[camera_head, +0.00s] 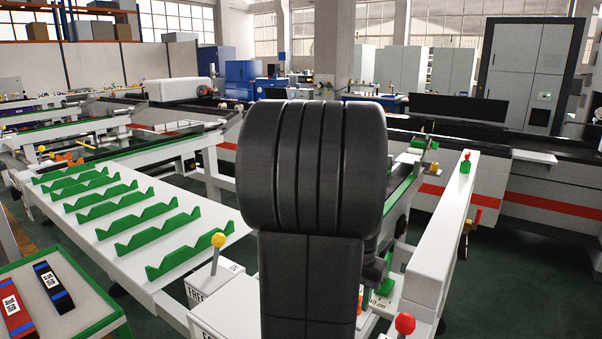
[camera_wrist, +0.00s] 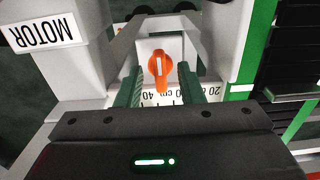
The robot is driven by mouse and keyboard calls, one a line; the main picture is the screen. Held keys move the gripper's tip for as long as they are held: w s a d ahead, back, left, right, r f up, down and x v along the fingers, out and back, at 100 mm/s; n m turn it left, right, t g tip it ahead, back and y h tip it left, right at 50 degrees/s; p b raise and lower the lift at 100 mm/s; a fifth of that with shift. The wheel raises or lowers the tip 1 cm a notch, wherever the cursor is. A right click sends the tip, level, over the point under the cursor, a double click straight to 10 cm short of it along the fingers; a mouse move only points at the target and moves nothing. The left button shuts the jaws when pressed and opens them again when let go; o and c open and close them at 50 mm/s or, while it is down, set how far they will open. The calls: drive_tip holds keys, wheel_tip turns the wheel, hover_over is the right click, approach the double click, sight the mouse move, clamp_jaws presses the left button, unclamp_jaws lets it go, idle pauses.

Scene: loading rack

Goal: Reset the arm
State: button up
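My arm (camera_head: 312,170) is a large dark shape in the middle of the head view and hides much of what is behind it. In the wrist view, my gripper (camera_wrist: 160,88) has two green fingers standing apart, with nothing held between them. An orange knob (camera_wrist: 160,70) on a white block shows between and beyond the fingers, with visible gaps to both. A white scale marked in cm (camera_wrist: 165,98) lies below the knob. In the head view, the gripper is mostly hidden behind the arm.
A white rack with green notched supports (camera_head: 120,210) stands left of my arm. A green-edged tray (camera_head: 88,292) holds labelled red and black pieces. A yellow-topped lever (camera_head: 218,240) and a red-topped one (camera_head: 404,324) stand close by. A white beam (camera_head: 440,230) runs along the right.

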drive_tip(key=shift+f, duration=0.35)
drive_tip(key=shift+r, duration=0.15)
